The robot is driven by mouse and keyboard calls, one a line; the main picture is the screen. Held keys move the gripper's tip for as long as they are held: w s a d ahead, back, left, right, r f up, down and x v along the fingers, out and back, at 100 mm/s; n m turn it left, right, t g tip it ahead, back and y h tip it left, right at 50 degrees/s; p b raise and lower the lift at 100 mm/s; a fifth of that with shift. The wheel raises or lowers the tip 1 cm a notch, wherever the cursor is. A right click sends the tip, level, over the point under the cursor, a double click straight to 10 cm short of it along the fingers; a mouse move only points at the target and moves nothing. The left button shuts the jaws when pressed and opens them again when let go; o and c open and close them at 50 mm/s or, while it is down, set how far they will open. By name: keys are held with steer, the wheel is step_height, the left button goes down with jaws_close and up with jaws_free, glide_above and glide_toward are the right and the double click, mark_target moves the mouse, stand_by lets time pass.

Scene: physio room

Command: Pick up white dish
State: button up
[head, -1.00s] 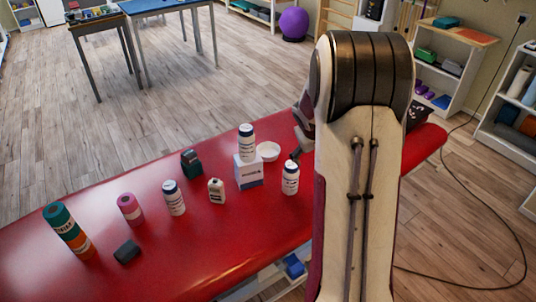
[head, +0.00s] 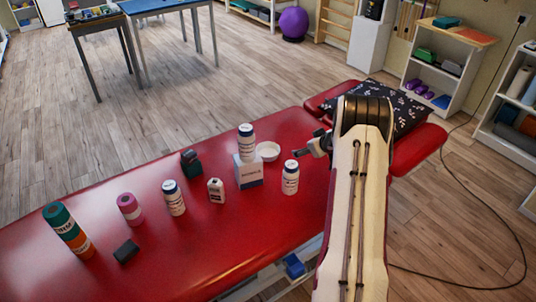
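The white dish (head: 268,151) is a small round bowl on the red treatment table, just right of and behind a white box, which hides part of its left side. My gripper (head: 303,149) is to the right of the dish, pointing left towards it, with a gap between them. It looks empty. The fingers are small and dark in this view, and their opening is hard to make out.
A white bottle (head: 247,137) stands on the box (head: 248,173) beside the dish. Another white bottle (head: 290,177) stands in front of my gripper. More bottles and rolls stand to the left. A dark patterned pillow (head: 372,104) lies behind my arm.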

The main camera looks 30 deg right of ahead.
steer(key=w+a+r+n+t+y, duration=0.2)
steer(key=w+a+r+y, duration=0.3)
steer(key=a, duration=0.3)
steer(key=shift+w+a+r+t, duration=0.15)
steer(key=shift+w+a+t, duration=0.1)
steer(key=shift+w+t, duration=0.1)
glide_toward(270, 149)
steer(key=shift+s+a+r, duration=0.3)
steer(key=shift+a+r, duration=0.2)
steer(key=shift+a, duration=0.1)
steer(key=shift+s+a+r, duration=0.3)
steer(key=shift+a+r, duration=0.2)
steer(key=shift+a, duration=0.05)
steer(key=shift+w+a+f, duration=0.15)
steer(key=shift+w+f, duration=0.15)
steer(key=shift+w, duration=0.35)
steer(key=shift+x, duration=2.9)
steer(key=shift+a, duration=0.1)
